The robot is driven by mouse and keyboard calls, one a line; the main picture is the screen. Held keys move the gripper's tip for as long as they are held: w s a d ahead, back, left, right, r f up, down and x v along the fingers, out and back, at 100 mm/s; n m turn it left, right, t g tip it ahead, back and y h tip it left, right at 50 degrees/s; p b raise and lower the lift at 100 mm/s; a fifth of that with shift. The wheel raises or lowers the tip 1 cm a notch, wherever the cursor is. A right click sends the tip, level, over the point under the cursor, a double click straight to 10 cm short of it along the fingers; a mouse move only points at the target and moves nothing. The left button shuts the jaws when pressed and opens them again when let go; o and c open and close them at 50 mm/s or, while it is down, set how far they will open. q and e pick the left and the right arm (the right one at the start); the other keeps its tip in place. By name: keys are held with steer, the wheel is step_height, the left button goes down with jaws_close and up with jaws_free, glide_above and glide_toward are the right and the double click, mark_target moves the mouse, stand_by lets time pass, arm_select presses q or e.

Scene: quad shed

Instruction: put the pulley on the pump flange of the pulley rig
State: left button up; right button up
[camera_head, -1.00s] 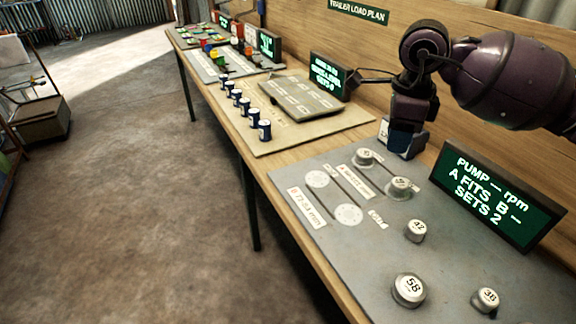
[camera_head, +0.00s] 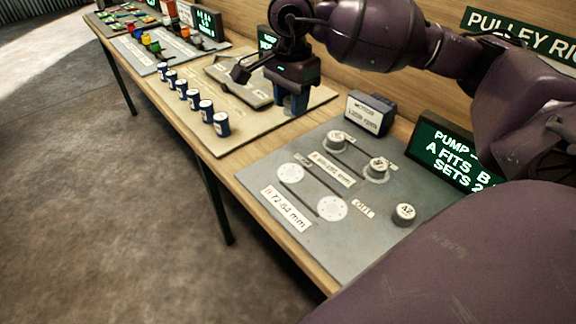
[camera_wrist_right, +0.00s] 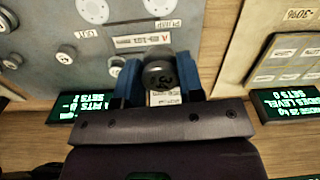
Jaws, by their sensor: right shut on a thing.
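My right gripper (camera_head: 292,108) has its blue fingers pointing down near the back-left corner of the grey pulley rig (camera_head: 268,205). In the right wrist view it is shut on a dark, round pulley (camera_wrist_right: 158,74), whose number I cannot read surely. The head view does not show this pulley clearly. The pump flange (camera_head: 290,173) is a bare white disc at the rig's left; it also shows at the top of the right wrist view (camera_wrist_right: 160,5). A second bare disc, the out flange (camera_head: 332,208), lies beside it. My left gripper is not in view.
Other pulleys stand on the rig: one at the back (camera_head: 336,140), one beside it (camera_head: 376,168), and one marked 42 (camera_head: 404,213). A labelled box (camera_head: 370,114) and a green display (camera_head: 450,155) stand behind. Blue cans (camera_head: 206,110) line the neighbouring board. My arm covers the lower right.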

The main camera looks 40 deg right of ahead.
mark_target(290, 173)
step_height(290, 173, down, 18)
steer(key=shift+r+b, duration=0.15)
steer(key=shift+b, duration=0.55)
steer(key=shift+f, duration=0.2)
steer(key=o, duration=0.9)
steer(key=shift+r, duration=0.1)
step_height(290, 173, up, 12)
steer(key=shift+r+p, duration=0.15)
steer(key=shift+p, duration=0.3)
